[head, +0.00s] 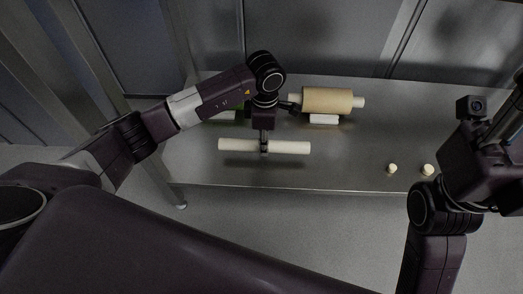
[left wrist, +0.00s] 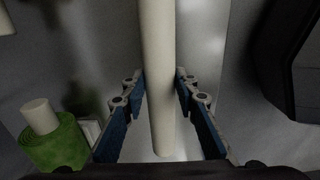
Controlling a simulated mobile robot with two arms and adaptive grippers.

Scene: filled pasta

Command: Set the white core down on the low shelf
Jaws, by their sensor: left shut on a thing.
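The white core (head: 292,147) is a long pale rod lying crosswise over the metal low shelf (head: 340,167). My left gripper (head: 264,148) is shut on it near its middle. In the left wrist view the white core (left wrist: 160,70) runs between the two blue-padded fingers (left wrist: 160,115). A dark shadow shows just below the rod on the shelf; I cannot tell for sure whether the rod touches it. My right gripper (head: 497,140) is at the right edge, partly cut off by the frame, and its fingers cannot be made out.
A yellow roll (head: 327,100) on a core rests on a white support (head: 323,119) behind. Two small pale pieces (head: 392,168) (head: 427,170) sit at the shelf's right. The shelf's front middle is clear.

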